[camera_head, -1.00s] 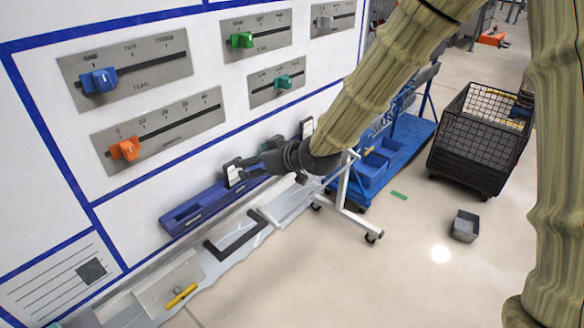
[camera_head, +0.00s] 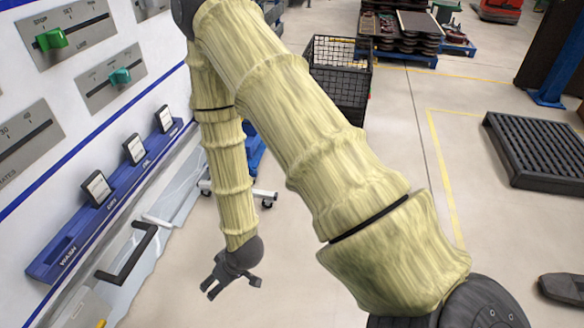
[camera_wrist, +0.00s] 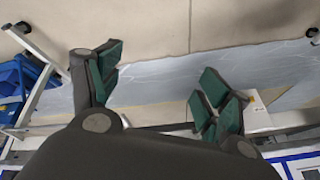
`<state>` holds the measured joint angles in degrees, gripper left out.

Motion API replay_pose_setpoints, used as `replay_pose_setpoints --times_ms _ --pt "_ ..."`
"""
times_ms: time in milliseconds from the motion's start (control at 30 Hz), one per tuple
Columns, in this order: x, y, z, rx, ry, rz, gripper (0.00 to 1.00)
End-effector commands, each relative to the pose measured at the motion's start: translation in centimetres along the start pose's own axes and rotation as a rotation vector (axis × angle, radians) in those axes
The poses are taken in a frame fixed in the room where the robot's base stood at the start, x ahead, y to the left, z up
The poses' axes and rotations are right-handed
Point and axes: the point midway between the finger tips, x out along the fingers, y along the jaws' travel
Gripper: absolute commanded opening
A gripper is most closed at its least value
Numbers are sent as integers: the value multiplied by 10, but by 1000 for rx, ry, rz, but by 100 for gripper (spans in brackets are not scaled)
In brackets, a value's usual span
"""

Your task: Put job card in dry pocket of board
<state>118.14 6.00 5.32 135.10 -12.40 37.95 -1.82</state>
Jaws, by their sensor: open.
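A white job card (camera_head: 97,188) with a dark frame stands upright in the blue pocket rail (camera_head: 45,264) along the lower edge of the board (camera_head: 25,150). It is the nearest of three similar cards and stands at the second label, which seems to read DRY. The pocket at the WASH label, nearer to me, shows no card. My gripper (camera_head: 232,285) is open and empty, hanging over the floor to the right of the rail, apart from the cards. In the wrist view its fingers (camera_wrist: 160,80) are spread with nothing between them.
Two more cards (camera_head: 134,149) (camera_head: 164,118) stand farther along the rail. A dark handle (camera_head: 128,255) sits below the rail. A wire basket (camera_head: 340,72) and a dark slatted pallet (camera_head: 540,150) stand on the floor. Open floor lies around my gripper.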

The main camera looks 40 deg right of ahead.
Motion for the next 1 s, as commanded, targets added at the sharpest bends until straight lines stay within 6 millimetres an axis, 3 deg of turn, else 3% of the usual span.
replay_pose_setpoints --times_ms 33,200,400,500,600,1000 --pt "6 6 30 25 -48 19 78" --pt "13 24 123 103 -193 93 78" --pt "5 40 207 166 -325 174 78" --pt "0 46 231 183 -362 200 78" --pt "-2 48 242 191 -380 212 78" --pt "-2 48 244 193 -384 215 78"
